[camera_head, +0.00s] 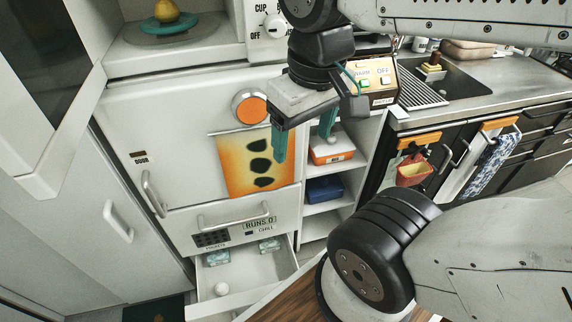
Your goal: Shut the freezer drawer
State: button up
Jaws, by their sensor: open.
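A drawer (285,262) is pulled out low on the white fridge unit (150,115), below a panel with a bar handle (235,217). Pale teal packs (218,258) lie toward its back, and a small white round thing (221,289) is near its left side. The drawer's outer front is not clearly visible. My gripper (303,143) is open, its two teal fingers pointing down with nothing seen between them. It appears above the drawer in the picture, in front of the fridge unit and shelves. It looks apart from the drawer.
An orange picture (258,162) and a round orange-faced disc (250,108) are on the fridge front. Open shelves (322,208) to the right hold an orange-and-white box (330,150) and a blue bin (324,190). A brown wooden surface (290,302) lies near the drawer.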

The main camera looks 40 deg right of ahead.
aim_at(250, 275)
jog(key=u, duration=0.15)
jog(key=k, duration=1.05)
jog(key=u, duration=1.75)
jog(key=k, duration=0.8)
jog(key=z, duration=1.45)
jog(key=i, duration=0.5)
